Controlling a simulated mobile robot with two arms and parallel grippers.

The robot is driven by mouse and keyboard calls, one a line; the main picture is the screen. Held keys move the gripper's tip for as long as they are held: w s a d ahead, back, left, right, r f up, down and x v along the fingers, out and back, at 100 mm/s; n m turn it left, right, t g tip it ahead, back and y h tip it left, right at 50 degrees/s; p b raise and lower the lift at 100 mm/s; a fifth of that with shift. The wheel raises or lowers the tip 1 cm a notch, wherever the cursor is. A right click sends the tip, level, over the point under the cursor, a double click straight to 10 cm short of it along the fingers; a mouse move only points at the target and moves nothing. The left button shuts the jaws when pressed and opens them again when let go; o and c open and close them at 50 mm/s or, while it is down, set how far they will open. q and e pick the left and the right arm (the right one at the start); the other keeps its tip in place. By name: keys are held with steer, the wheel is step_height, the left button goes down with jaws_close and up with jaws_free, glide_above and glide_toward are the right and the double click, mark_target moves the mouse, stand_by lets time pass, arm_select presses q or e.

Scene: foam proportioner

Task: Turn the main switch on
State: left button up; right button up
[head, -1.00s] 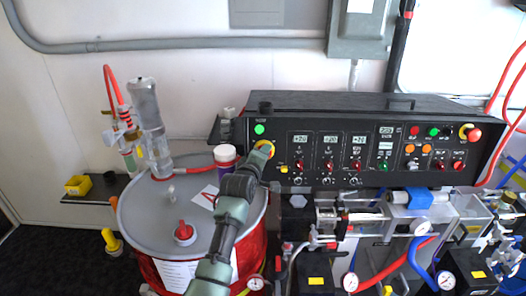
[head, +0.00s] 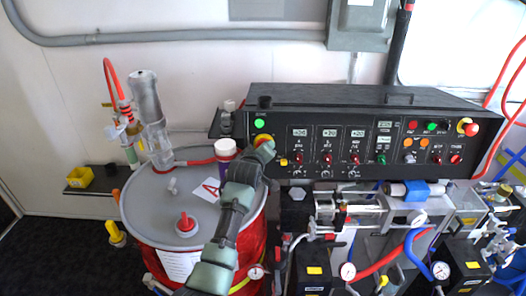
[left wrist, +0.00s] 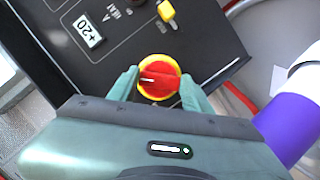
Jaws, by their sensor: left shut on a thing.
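The main switch is a red knob on a round yellow plate (head: 262,139) at the left end of the black control panel, mostly covered by my gripper in the head view. In the left wrist view the red knob (left wrist: 160,76) shows fully, with a white mark pointing left in that picture. My left gripper (head: 265,151) is at the knob; in the left wrist view its two fingers (left wrist: 159,88) sit on either side of the knob, shut on it. My right gripper is not in view.
A green light (head: 259,123) glows above the switch. A yellow knob (left wrist: 166,11) and a digital display (left wrist: 88,30) are nearby on the panel. A purple bottle with a white cap (head: 225,150) stands on the grey drum lid (head: 150,210), close to my left arm.

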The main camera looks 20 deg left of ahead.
arm_select(q)
steer(key=shift+r, duration=0.1)
steer(key=o, duration=1.4)
steer(key=shift+c, duration=0.2)
steer(key=shift+w, duration=0.15)
steer(key=b+v, duration=0.2)
steer(key=v, duration=0.5)
steer(key=shift+s+b, duration=0.3)
steer(key=shift+s, duration=0.1)
